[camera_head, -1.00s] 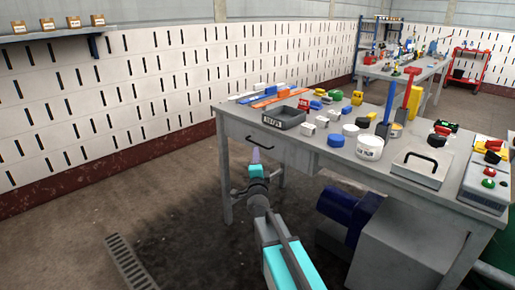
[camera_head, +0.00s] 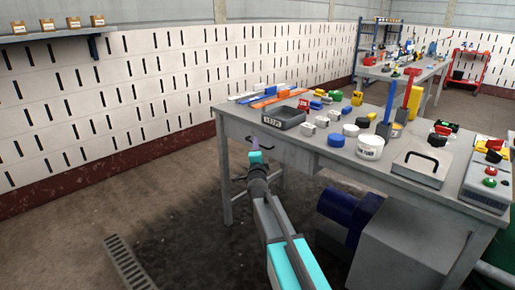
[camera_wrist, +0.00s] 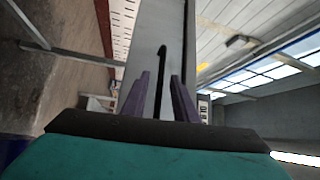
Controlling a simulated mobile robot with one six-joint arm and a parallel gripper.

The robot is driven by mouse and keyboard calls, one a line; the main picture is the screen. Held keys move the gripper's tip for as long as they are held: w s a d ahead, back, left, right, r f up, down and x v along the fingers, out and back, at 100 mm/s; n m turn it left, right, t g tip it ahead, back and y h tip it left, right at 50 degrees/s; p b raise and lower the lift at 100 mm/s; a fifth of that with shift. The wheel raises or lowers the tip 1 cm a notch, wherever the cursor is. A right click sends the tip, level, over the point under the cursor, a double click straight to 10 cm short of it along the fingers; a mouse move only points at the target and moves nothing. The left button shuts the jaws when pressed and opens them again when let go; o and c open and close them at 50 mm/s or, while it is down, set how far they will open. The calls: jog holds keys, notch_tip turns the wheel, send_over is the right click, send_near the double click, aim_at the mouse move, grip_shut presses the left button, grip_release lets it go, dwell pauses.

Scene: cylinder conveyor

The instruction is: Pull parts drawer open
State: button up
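The parts drawer (camera_head: 290,155) is in the front of the grey workbench, under its top at the left end, and looks flush with the bench front. Its grey front (camera_wrist: 147,30) fills the upper middle of the wrist view. The black bar handle (camera_wrist: 161,75) shows there between the two purple fingers. My gripper (camera_wrist: 160,98) is open, with a finger on each side of the handle and gaps visible. In the head view my gripper (camera_head: 255,146) is at the drawer front and hides most of the handle.
The workbench top (camera_head: 345,178) carries a dark tray (camera_head: 283,117), a white tub (camera_head: 370,147) and several small parts. A blue motor-like unit (camera_head: 348,212) stands beneath. The floor left of the bench is clear apart from a drain grate (camera_head: 128,262).

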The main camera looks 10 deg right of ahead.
dwell(0.3)
grip_shut()
jog(key=shift+d, duration=0.1)
dwell(1.2)
